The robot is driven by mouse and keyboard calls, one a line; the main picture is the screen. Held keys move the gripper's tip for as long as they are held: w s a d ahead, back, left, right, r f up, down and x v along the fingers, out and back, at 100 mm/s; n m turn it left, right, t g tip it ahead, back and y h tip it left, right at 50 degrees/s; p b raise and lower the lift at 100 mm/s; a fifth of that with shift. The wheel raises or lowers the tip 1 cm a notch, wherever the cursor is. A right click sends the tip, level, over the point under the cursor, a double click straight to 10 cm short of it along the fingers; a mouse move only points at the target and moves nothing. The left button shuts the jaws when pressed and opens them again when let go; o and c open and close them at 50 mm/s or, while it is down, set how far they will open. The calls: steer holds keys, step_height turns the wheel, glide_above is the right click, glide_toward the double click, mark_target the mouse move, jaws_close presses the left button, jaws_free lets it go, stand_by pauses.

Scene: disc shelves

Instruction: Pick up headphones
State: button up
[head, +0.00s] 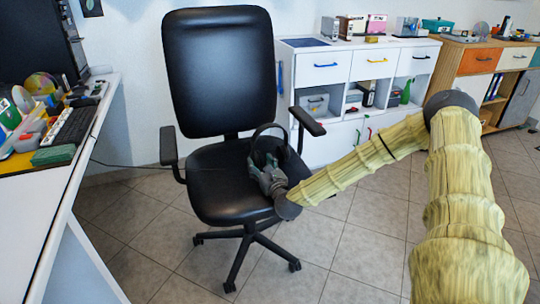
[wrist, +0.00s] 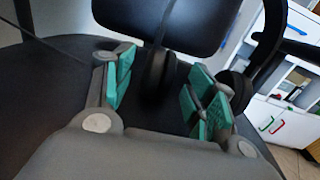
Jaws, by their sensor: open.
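The black headphones (head: 269,130) stand on the black seat of the office chair, with the band arching upward. In the wrist view one dark ear cup (wrist: 160,70) shows in the gap between the fingers, toward their tips. The band (wrist: 270,35) rises at the right, and the other cup is partly hidden behind the right finger. My gripper (head: 261,169) is low over the seat at the headphones and hides their lower part in the head view. In the wrist view my gripper (wrist: 162,88) is open, with green pads apart. I cannot tell whether either pad touches the cup.
The chair (head: 220,75) has a tall backrest behind the headphones and armrests on both sides, the right armrest (head: 307,121) close to my arm. A white desk (head: 60,190) stands at the left. A white drawer cabinet (head: 323,68) stands behind on the right.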

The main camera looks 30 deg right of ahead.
mark_target(256, 155)
steer(key=shift+w+d+r+b, duration=0.1)
steer(key=shift+w+d+b, duration=0.1)
steer(key=shift+w, duration=0.75)
steer(key=shift+w+d+r+b, duration=0.15)
steer(key=shift+w+b, duration=0.1)
steer(key=shift+w, duration=0.65)
steer(key=shift+w+d+f+b, duration=0.1)
steer(key=shift+w+d+b, duration=0.1)
steer(key=shift+w, duration=0.75)
steer(key=shift+r, duration=0.1)
steer(key=c, duration=1.2)
